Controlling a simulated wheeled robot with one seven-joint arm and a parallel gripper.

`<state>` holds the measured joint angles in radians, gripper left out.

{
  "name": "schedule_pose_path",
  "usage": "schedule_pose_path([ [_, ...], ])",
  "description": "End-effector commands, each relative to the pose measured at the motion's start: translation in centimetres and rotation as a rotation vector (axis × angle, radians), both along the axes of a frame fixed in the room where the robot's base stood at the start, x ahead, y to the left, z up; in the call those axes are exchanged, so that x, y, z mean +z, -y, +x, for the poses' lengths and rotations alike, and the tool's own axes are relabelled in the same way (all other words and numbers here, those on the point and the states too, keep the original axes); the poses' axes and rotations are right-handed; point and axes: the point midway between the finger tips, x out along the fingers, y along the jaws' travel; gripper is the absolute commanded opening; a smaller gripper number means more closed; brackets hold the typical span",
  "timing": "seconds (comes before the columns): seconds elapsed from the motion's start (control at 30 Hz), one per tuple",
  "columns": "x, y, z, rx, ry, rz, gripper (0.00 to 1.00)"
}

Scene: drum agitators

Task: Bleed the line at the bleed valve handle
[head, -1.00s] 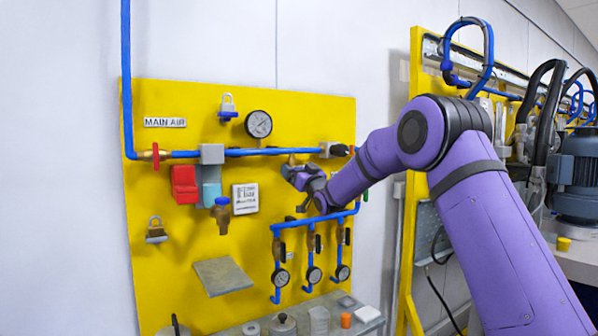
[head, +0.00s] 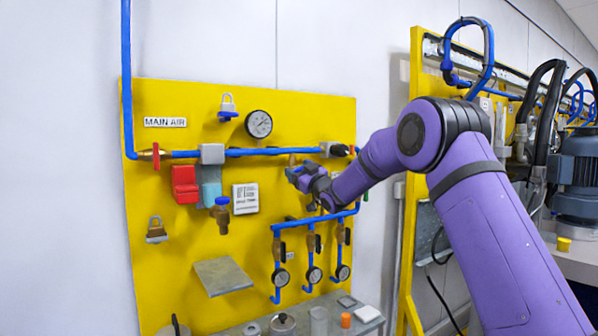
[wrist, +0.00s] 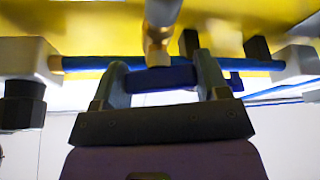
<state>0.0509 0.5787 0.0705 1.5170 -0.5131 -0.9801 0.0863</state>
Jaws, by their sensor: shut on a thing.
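The bleed valve handle (wrist: 165,78) is a dark blue bar under a brass valve body (wrist: 158,45) in the wrist view. My gripper (wrist: 163,82) is shut on it, with one grey finger at each side of the bar. In the head view my gripper (head: 293,174) is at the right part of the yellow board, just below the brass fitting (head: 292,159) on the blue air line. My gripper hides most of the handle there. The round pressure gauge (head: 259,124) sits above the line, its reading too small to tell.
The yellow board (head: 165,270) carries a red block (head: 185,184), a padlock (head: 157,230) and a blue-capped filter (head: 222,214). Below my gripper is a blue manifold (head: 310,219) with several valves and small gauges. A grey shelf (head: 235,332) with small parts is at the bottom.

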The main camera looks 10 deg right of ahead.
Motion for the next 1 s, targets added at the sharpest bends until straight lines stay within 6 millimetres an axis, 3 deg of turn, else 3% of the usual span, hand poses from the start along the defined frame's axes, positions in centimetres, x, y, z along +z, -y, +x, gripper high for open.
schedule_pose_path([
  [1.0,-0.15,-0.08,-0.01,0.0,0.294,-0.909,0.44],
])
